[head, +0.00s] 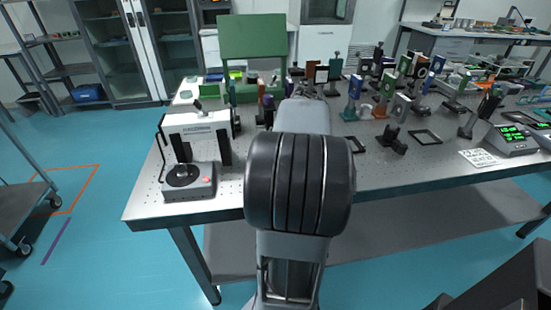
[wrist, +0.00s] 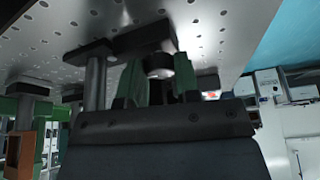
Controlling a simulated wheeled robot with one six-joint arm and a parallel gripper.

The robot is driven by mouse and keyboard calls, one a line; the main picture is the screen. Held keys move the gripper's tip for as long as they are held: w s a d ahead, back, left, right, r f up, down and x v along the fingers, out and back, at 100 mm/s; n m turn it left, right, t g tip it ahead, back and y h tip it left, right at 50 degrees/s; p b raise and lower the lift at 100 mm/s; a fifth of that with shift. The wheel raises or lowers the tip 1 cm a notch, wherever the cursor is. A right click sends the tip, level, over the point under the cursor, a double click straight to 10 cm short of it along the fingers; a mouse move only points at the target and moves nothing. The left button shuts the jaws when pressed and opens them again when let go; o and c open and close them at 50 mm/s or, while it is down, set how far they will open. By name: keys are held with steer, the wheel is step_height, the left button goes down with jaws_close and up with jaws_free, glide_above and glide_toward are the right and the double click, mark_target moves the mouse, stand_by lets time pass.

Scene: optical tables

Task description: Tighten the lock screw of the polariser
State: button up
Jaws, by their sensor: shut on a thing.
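In the wrist view my gripper (wrist: 160,82) has its two green fingers on either side of a short, dark round piece (wrist: 158,65) with a paler metallic band. The gripper is shut on this piece, which may be the polariser's lock screw; I cannot tell for certain. A black block (wrist: 145,38) lies right beyond it, against the perforated table top. A metal post (wrist: 95,82) stands just left of the fingers. The polariser's optic is not clearly seen. In the head view my arm hides the gripper and the piece it holds.
The perforated optical table (head: 235,205) carries several mounts on posts, crowded right of my arm. A green panel (head: 252,38) rises behind. A green-lit display unit (head: 512,139) is at the right.

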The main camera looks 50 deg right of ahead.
steer(key=shift+f+n, duration=0.1)
steer(key=shift+n, duration=0.2)
steer(key=o, duration=0.9)
steer(key=p+v, duration=0.2)
steer(key=v, duration=1.2)
steer(key=shift+d+p, duration=0.15)
steer(key=shift+p, duration=0.25)
